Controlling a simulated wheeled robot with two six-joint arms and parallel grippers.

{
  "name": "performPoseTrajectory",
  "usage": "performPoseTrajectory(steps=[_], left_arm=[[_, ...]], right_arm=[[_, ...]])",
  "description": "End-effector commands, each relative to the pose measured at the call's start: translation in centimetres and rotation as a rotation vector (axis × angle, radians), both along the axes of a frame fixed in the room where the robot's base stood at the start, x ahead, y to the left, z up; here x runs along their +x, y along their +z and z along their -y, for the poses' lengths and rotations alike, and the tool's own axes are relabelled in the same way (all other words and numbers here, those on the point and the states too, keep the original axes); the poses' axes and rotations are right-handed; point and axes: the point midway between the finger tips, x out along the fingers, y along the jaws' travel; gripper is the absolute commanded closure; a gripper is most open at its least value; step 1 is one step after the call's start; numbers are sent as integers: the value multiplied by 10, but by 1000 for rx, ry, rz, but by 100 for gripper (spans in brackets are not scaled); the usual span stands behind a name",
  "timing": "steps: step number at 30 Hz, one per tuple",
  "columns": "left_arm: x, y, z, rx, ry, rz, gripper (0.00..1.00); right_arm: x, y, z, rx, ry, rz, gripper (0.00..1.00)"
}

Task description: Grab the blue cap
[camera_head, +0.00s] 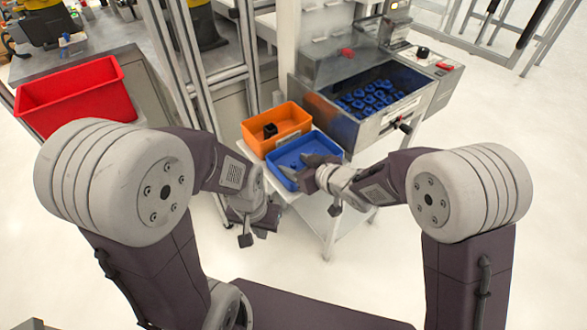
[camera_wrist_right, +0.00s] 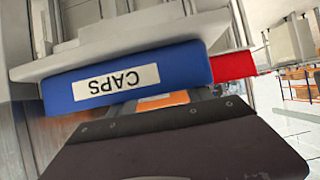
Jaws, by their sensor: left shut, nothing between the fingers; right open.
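Several blue caps (camera_head: 370,98) lie in the open metal tray of the machine at the upper middle right of the head view. A blue bin (camera_head: 283,178) stands below and left of them on a small stand. In the right wrist view the blue bin (camera_wrist_right: 190,66) shows its "CAPS" label upside down. Its inside is partly hidden by my right gripper, and I cannot tell if a cap lies there. My right gripper (camera_head: 318,186) is open and empty at the blue bin's front right edge. My left gripper (camera_head: 254,232) is shut and empty, lower left of the bin.
An orange bin (camera_head: 297,119) with a small black item (camera_head: 270,130) stands behind the blue bin. A red bin (camera_head: 70,95) sits on the left bench. The machine (camera_head: 390,125) rises right of the stand. White floor (camera_head: 530,130) is clear at the right.

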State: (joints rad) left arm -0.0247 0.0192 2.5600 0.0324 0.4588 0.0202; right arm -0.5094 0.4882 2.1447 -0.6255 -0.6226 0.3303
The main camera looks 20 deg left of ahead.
Motion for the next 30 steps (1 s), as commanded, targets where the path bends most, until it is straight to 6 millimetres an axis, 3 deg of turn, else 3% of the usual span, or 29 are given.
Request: performPoseTrajectory(steps=[5,11,12,23,30], left_arm=[[0,1,0,0,0,0,100],[0,1,0,0,0,0,100],[0,1,0,0,0,0,100],[0,3,0,0,0,0,100],[0,24,0,0,0,0,100]], right_arm=[[0,1,0,1,0,-1,42],[0,1,0,0,-1,0,97],[0,1,0,0,-1,0,100],[0,5,0,0,-1,0,100],[0,44,0,2,-1,2,100]])
